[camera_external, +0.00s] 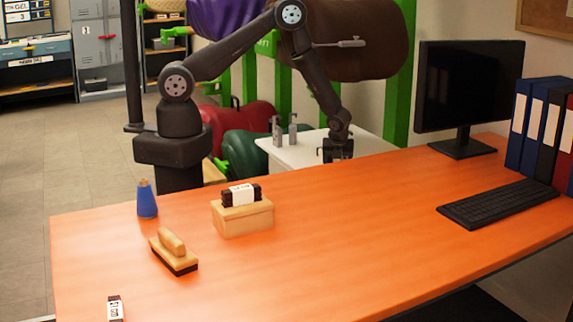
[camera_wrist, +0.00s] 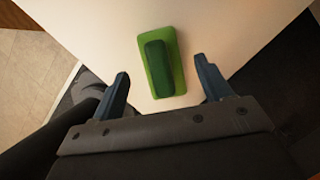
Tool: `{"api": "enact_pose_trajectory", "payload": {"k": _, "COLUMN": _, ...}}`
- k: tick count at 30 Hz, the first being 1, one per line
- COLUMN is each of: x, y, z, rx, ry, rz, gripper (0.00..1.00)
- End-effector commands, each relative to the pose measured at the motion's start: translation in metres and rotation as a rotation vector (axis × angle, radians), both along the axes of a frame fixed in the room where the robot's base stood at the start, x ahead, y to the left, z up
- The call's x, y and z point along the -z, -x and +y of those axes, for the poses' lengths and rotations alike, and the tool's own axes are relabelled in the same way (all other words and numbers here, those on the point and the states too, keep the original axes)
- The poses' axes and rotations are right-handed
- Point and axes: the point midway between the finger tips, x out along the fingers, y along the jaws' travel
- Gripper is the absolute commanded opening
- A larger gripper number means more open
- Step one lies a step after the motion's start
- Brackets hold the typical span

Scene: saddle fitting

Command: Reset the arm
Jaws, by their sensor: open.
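My gripper (camera_external: 337,155) is over the white table behind the orange desk, pointing down. In the wrist view my gripper (camera_wrist: 165,88) has its two fingers wide apart with nothing between them. A green block-like object with a raised darker green top (camera_wrist: 160,62) lies on the white surface just beyond the fingertips. My arm reaches from its base at the left over to the white table (camera_external: 268,150). In the external view the green object is not visible.
Two grey bottles (camera_external: 277,131) stand on the white table. The orange desk (camera_external: 330,240) holds a blue bottle (camera_external: 147,202), a wooden box (camera_external: 243,219) with a dark labelled bar (camera_external: 241,195) on top, a brush (camera_external: 173,252), another labelled bar (camera_external: 115,308), a keyboard (camera_external: 498,204) and a monitor (camera_external: 468,95).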

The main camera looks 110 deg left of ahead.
Motion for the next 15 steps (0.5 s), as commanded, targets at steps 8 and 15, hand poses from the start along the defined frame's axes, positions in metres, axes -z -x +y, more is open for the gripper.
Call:
{"api": "enact_pose_trajectory", "payload": {"k": 8, "x": -0.047, "y": -0.005, "z": -0.019, "rx": 0.003, "ry": -0.002, "rz": -0.004, "gripper": 0.71}}
{"api": "enact_pose_trajectory", "payload": {"k": 15, "x": -0.055, "y": -0.003, "z": -0.023, "rx": -0.001, "ry": 0.002, "rz": 0.004, "gripper": 0.71}}
